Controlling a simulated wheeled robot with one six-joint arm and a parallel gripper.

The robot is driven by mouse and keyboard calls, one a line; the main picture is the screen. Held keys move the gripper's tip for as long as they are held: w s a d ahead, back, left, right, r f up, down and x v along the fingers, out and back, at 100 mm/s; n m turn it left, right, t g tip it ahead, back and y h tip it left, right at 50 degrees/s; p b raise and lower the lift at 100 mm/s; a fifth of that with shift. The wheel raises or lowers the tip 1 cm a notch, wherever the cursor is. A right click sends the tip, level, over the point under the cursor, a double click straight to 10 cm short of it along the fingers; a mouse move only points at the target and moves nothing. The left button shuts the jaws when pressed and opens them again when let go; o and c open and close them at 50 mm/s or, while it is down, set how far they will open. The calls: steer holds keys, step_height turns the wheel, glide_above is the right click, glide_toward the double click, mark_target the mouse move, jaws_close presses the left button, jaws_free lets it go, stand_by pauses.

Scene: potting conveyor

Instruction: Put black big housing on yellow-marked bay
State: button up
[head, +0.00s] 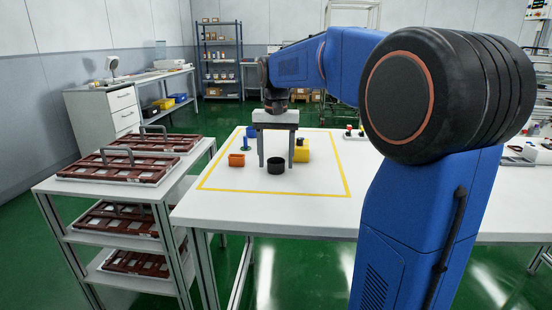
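The black big housing (276,167) is a short dark cylinder standing upright on the white table (300,213). A yellow outline (341,165) is marked on this table, and the housing stands inside it. I cannot tell whether this outline is the yellow-marked bay. My gripper (276,163) points down over the housing with its two fingers apart. In the head view the housing shows between the fingertips, with a gap on each side. I cannot tell the exact depth between fingers and housing, and nothing appears held.
Also inside the outline are an orange housing (237,160), a blue-green upright part (245,146), a blue part (251,132) and a yellow block (301,152) close behind my right finger. A cart with dark red trays (118,168) stands left of the table. The outline's front area is clear.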

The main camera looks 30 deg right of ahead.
step_height(320, 180, up, 12)
steer(key=shift+r, duration=0.15)
stand_by(0.6)
stand_by(0.5)
